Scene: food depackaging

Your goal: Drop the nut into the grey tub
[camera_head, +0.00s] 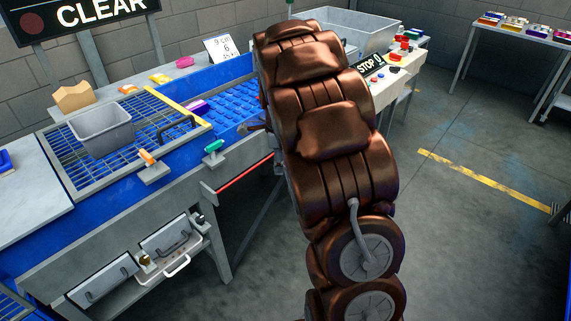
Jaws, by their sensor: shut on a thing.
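The grey tub (103,140) is an open rectangular box. It stands upright on the wire grating at the left of the blue bench; I cannot see all of its floor. My bulky copper-brown arm fills the middle of the view and hides most of my gripper. A small dark part of my gripper (254,126) shows at the arm's left edge, over the blue bench and to the right of the tub. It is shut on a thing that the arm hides. I cannot make out the nut anywhere.
A yellow strip and a dark handle (177,128) lie between the grating and the blue studded mat (224,100). A larger grey bin (345,28) stands behind my arm.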

